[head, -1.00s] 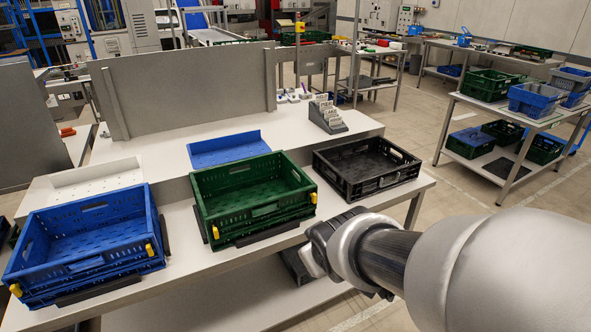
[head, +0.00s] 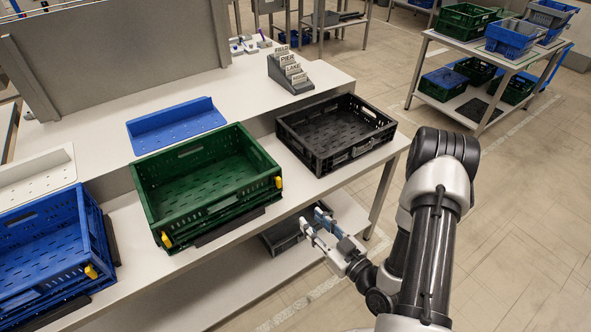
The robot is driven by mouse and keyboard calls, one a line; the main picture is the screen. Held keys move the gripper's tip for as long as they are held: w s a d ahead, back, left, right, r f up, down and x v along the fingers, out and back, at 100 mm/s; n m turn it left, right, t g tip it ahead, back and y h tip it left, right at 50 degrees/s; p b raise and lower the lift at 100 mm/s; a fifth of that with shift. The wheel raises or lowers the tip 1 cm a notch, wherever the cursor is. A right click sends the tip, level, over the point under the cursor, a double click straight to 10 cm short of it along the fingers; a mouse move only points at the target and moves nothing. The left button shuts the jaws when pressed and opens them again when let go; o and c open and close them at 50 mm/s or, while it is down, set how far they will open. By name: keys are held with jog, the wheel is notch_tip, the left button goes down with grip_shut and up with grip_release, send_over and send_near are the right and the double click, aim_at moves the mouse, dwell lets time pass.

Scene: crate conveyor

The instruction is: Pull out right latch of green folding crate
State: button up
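The green folding crate (head: 205,212) stands on the white bench in the head view, open at the top with its walls up. It has a yellow latch at each end of its near side. The right latch (head: 278,183) is at the near right corner; the left latch (head: 167,240) is at the near left corner. My gripper (head: 312,225) is in front of the bench, to the right of and below the right latch in the picture, apart from the crate. Its fingers are spread with a gap between them and nothing in it.
A black crate (head: 352,162) stands right of the green one, and a blue crate (head: 72,275) with yellow latches stands left. A dark crate (head: 283,238) sits on the lower shelf behind my gripper. A card holder (head: 289,78) and blue tray (head: 176,125) are at the back.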

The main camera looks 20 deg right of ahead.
aim_at(280, 181)
jog(key=shift+m+t, duration=0.4)
jog(key=x, duration=0.5)
jog(key=b+x, duration=0.1)
jog(key=x, duration=0.5)
jog(key=b+x, duration=0.1)
jog(key=x, duration=0.4)
jog(key=shift+w+d, duration=0.3)
jog(key=shift+w, duration=0.2)
jog(key=shift+c, duration=0.6)
grip_shut()
